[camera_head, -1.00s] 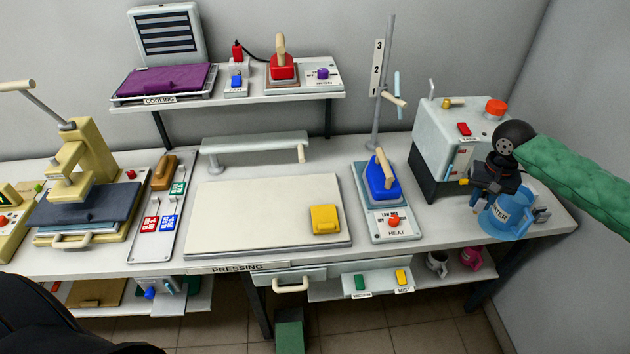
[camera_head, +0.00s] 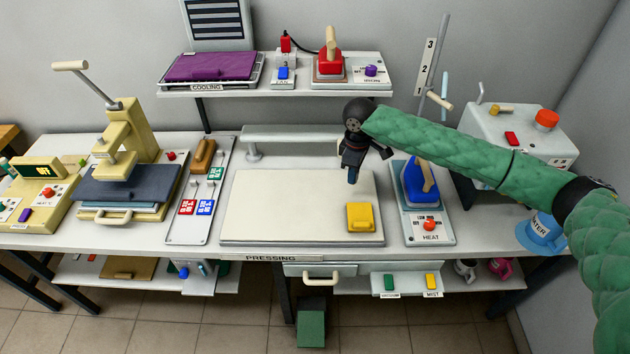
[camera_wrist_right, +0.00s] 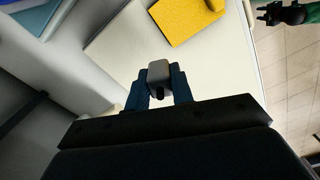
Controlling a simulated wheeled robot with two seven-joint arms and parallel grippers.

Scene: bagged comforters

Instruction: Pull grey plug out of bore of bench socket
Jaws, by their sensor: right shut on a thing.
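In the right wrist view the grey plug (camera_wrist_right: 158,71) is a small grey block held between the blue fingers of my right gripper (camera_wrist_right: 160,85). The right gripper is shut on it, over the bench. In the head view my right gripper (camera_head: 352,174) hangs above the right part of the white pressing board; the plug is too small to make out there. The bench socket cannot be picked out; my right arm covers part of the bench's right end. A black gripper on a green arm, seemingly my left gripper (camera_wrist_right: 268,14), shows small at the wrist view's top right, away from the plug.
The white pressing board (camera_head: 285,205) holds a yellow block (camera_head: 360,217) close to the right gripper. A blue iron (camera_head: 418,185) on the HEAT stand lies under my right forearm. A blue water jug (camera_head: 540,232) and grey machine (camera_head: 515,135) stand at right.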

